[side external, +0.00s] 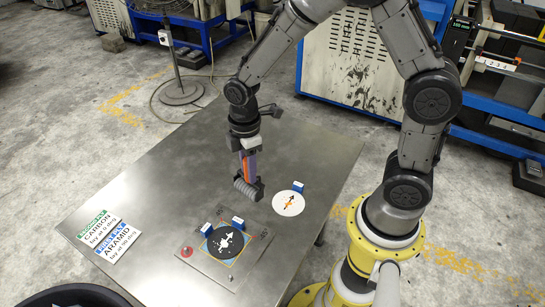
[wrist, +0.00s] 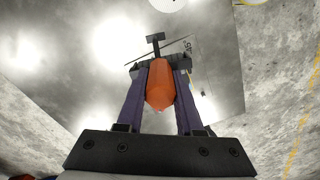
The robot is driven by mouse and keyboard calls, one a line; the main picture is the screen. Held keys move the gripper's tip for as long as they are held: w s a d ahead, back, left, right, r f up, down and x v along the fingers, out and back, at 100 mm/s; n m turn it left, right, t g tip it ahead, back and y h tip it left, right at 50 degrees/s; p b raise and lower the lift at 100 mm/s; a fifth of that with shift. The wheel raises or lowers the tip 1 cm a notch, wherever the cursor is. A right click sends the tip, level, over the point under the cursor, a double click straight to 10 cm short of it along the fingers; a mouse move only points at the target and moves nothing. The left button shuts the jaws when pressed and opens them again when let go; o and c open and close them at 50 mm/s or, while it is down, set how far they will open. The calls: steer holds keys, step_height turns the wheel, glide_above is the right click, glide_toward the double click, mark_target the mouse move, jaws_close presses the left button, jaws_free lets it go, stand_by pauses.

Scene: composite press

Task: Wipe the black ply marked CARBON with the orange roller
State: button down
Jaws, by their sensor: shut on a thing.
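My gripper (side external: 249,165) is shut on the orange handle of the roller and holds it above the table. The handle also shows between both fingers in the wrist view (wrist: 160,85). The roller's grey ribbed head (side external: 246,189) hangs below the fingers, up and to the right of the black ply in the side view. The black ply (side external: 216,247) is a round disc with a white arrow and blue tabs at its edge. It lies on a blue and yellow square on a metal plate (side external: 225,275). Its lettering is too small to read.
A red knob (side external: 186,252) sits at the plate's left. Cards reading CARBON and ARAMID (side external: 112,233) lie at the table's left. The table (side external: 185,165) is clear behind.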

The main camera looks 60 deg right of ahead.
steer(key=a+f+n, duration=0.2)
steer(key=a+f, duration=0.1)
steer(key=a, duration=0.8)
steer(key=shift+s+d+f, duration=0.1)
steer(key=shift+f, duration=1.4)
steer(key=shift+s+d+f, duration=0.1)
steer(key=shift+f, duration=1.4)
steer(key=shift+f, duration=0.6)
